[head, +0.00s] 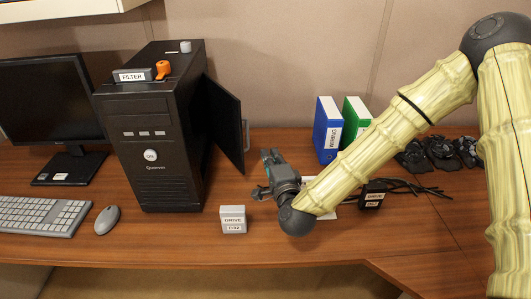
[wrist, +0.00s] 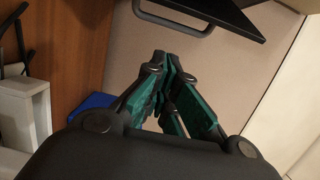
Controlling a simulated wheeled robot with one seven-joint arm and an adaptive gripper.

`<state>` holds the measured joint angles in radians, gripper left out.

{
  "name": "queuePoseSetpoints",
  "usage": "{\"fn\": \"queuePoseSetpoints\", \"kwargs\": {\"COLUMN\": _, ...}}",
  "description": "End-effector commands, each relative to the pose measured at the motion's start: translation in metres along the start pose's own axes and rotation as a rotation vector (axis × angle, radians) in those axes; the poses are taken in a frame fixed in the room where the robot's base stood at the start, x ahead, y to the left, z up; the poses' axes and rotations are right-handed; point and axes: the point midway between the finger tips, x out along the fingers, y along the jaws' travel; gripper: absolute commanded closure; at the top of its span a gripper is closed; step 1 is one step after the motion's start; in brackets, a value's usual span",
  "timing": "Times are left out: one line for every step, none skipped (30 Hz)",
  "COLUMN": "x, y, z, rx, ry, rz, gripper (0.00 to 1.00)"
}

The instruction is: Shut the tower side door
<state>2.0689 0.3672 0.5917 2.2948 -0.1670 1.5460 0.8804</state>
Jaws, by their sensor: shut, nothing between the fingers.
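The black computer tower (head: 155,150) stands upright on the desk. Its side door (head: 225,122) is open, swung out to the right of the tower, with a grey handle (head: 246,134) on its outer edge. In the wrist view the door (wrist: 232,12) and its handle (wrist: 180,22) show at the top, ahead of the fingertips. My gripper (head: 265,175) is shut and empty, just right of and below the door's lower edge, apart from it. In the wrist view the green-padded fingers (wrist: 172,75) are together.
A white drive box (head: 233,219) stands in front of the tower. Blue (head: 327,130) and green (head: 354,122) binders stand behind my arm. An orange knob (head: 162,69) and a filter (head: 131,76) are on the tower. A black labelled box (head: 373,195) with cables lies right.

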Motion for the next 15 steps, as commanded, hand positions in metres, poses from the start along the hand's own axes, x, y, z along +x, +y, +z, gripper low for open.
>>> {"fn": "queuePoseSetpoints", "kwargs": {"x": 0.007, "y": -0.001, "z": 0.0, "rx": -0.001, "ry": 0.0, "rz": 0.0, "gripper": 1.0}}
{"fn": "queuePoseSetpoints", "kwargs": {"x": 0.012, "y": -0.002, "z": 0.0, "rx": -0.001, "ry": 0.0, "rz": 0.0, "gripper": 1.0}}
{"fn": "queuePoseSetpoints", "kwargs": {"x": 0.019, "y": -0.002, "z": 0.0, "rx": -0.002, "ry": 0.0, "rz": -0.001, "gripper": 1.0}}
{"fn": "queuePoseSetpoints", "kwargs": {"x": 0.024, "y": -0.001, "z": 0.0, "rx": -0.002, "ry": 0.0, "rz": 0.0, "gripper": 1.0}}
{"fn": "queuePoseSetpoints", "kwargs": {"x": 0.029, "y": -0.001, "z": 0.0, "rx": -0.002, "ry": 0.0, "rz": 0.0, "gripper": 1.0}}
{"fn": "queuePoseSetpoints", "kwargs": {"x": 0.035, "y": -0.002, "z": 0.0, "rx": -0.002, "ry": 0.0, "rz": 0.0, "gripper": 1.0}}
{"fn": "queuePoseSetpoints", "kwargs": {"x": 0.04, "y": -0.002, "z": 0.0, "rx": -0.002, "ry": 0.001, "rz": -0.001, "gripper": 1.0}}
{"fn": "queuePoseSetpoints", "kwargs": {"x": 0.045, "y": -0.001, "z": 0.0, "rx": -0.002, "ry": 0.0, "rz": 0.0, "gripper": 1.0}}
{"fn": "queuePoseSetpoints", "kwargs": {"x": 0.051, "y": -0.001, "z": 0.0, "rx": -0.002, "ry": 0.0, "rz": 0.0, "gripper": 1.0}}
{"fn": "queuePoseSetpoints", "kwargs": {"x": 0.056, "y": -0.002, "z": 0.0, "rx": -0.002, "ry": 0.0, "rz": -0.001, "gripper": 1.0}}
{"fn": "queuePoseSetpoints", "kwargs": {"x": 0.061, "y": -0.002, "z": 0.0, "rx": -0.002, "ry": 0.0, "rz": 0.0, "gripper": 1.0}}
{"fn": "queuePoseSetpoints", "kwargs": {"x": 0.067, "y": -0.001, "z": 0.0, "rx": -0.002, "ry": 0.0, "rz": 0.0, "gripper": 1.0}}
{"fn": "queuePoseSetpoints", "kwargs": {"x": 0.071, "y": -0.001, "z": 0.0, "rx": -0.002, "ry": 0.0, "rz": 0.0, "gripper": 1.0}}
{"fn": "queuePoseSetpoints", "kwargs": {"x": 0.075, "y": -0.001, "z": 0.0, "rx": -0.002, "ry": 0.0, "rz": 0.0, "gripper": 1.0}}
{"fn": "queuePoseSetpoints", "kwargs": {"x": 0.081, "y": -0.001, "z": 0.0, "rx": -0.002, "ry": 0.001, "rz": 0.0, "gripper": 1.0}}
